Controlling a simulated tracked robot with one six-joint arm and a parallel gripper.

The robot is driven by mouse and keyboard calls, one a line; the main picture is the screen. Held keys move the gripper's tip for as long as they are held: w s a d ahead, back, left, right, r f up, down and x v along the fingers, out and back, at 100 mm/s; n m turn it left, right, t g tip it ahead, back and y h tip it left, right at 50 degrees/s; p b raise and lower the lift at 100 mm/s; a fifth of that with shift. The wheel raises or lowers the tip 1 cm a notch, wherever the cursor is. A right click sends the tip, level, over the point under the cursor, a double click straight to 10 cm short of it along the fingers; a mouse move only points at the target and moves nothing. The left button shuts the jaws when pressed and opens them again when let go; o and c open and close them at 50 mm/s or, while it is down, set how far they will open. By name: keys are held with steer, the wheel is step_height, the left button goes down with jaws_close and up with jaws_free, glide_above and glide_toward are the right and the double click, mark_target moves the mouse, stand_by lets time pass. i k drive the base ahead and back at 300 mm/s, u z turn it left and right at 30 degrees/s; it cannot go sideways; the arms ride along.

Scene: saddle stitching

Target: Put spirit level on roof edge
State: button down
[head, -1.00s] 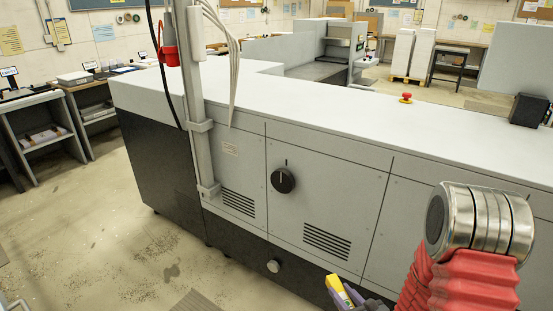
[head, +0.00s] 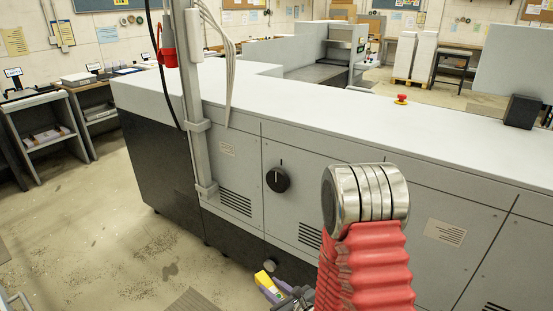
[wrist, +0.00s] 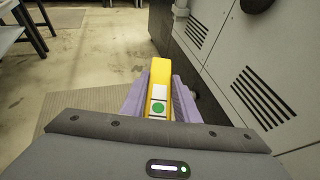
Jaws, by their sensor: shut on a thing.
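The spirit level is a yellow bar with a white section and a green round mark; it shows in the wrist view (wrist: 160,75) between the purple fingers. My gripper (wrist: 159,95) is shut on it. In the head view the yellow end of the level (head: 264,279) shows low in the picture, with my gripper (head: 270,288) partly hidden behind my red-sleeved arm. The level is held in front of the machine's lower side, apart from its top. The roof edge is likely the rim of the long grey machine's flat top (head: 300,105), which is bare near its front edge.
A red emergency button (head: 401,99) and a dark box (head: 522,112) stand on the machine top. A grey post (head: 194,100) with cables rises at its front left. A black knob (head: 277,180) sticks out of the front panel. Open floor (head: 120,245) lies at left.

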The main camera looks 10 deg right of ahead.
mark_target(298, 111)
steer(key=u, duration=0.25)
steer(key=k, duration=0.55)
steer(key=u, duration=0.4)
steer(key=i, duration=1.65)
steer(key=z, duration=0.45)
